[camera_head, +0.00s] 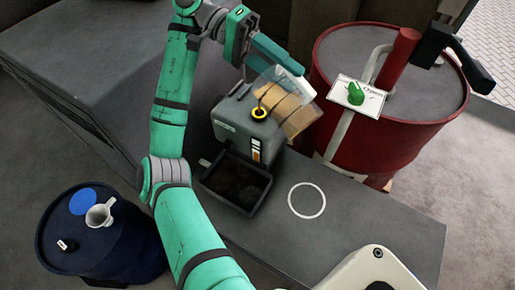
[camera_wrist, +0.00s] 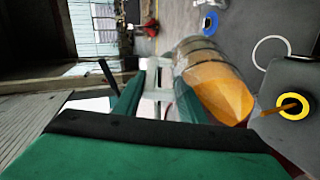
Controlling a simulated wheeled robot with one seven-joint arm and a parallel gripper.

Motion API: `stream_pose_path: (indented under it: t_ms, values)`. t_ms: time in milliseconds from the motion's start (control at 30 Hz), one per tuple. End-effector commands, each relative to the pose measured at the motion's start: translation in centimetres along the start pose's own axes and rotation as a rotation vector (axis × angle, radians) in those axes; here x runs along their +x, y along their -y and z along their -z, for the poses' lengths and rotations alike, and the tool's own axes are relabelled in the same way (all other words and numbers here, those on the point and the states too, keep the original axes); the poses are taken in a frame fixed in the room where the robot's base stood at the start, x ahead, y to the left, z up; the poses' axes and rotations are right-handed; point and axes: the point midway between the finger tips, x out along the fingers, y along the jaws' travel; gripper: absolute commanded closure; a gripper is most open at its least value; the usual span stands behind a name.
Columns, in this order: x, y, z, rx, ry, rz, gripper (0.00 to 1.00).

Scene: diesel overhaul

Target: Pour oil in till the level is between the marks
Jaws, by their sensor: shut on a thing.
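My gripper (camera_head: 277,62) is shut on the pale handle (camera_wrist: 155,88) of a clear jug (camera_head: 288,104). The jug is strongly tilted, with amber oil inside; it also shows in the wrist view (camera_wrist: 212,82). Its mouth end is close to the yellow-ringed filler opening (camera_head: 259,113) on top of a dark grey housing (camera_head: 235,112). In the wrist view a thin amber strip shows at the yellow ring (camera_wrist: 292,106); I cannot tell if it is flowing oil. A small upright gauge (camera_head: 256,150) on the housing's front shows pale and orange parts; its level against the marks is too small to read.
A black open tray (camera_head: 263,197) stands before the housing. A white circle (camera_head: 307,200) marks clear bench top at right. A blue drum (camera_head: 110,255) holding a funnel (camera_head: 100,214) is at lower left.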

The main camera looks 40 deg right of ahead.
Motion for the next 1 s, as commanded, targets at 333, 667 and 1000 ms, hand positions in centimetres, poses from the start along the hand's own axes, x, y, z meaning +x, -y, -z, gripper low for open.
stream_pose_path:
  t_ms: [333, 667, 1000]
  values:
    - [0.19, -0.13, 0.34, 0.0, 0.006, -0.009, 1.0]
    - [-0.3, -0.16, 0.67, -0.01, 0.006, -0.04, 1.0]
    - [-0.45, -0.16, 0.63, -0.012, 0.005, -0.045, 1.0]
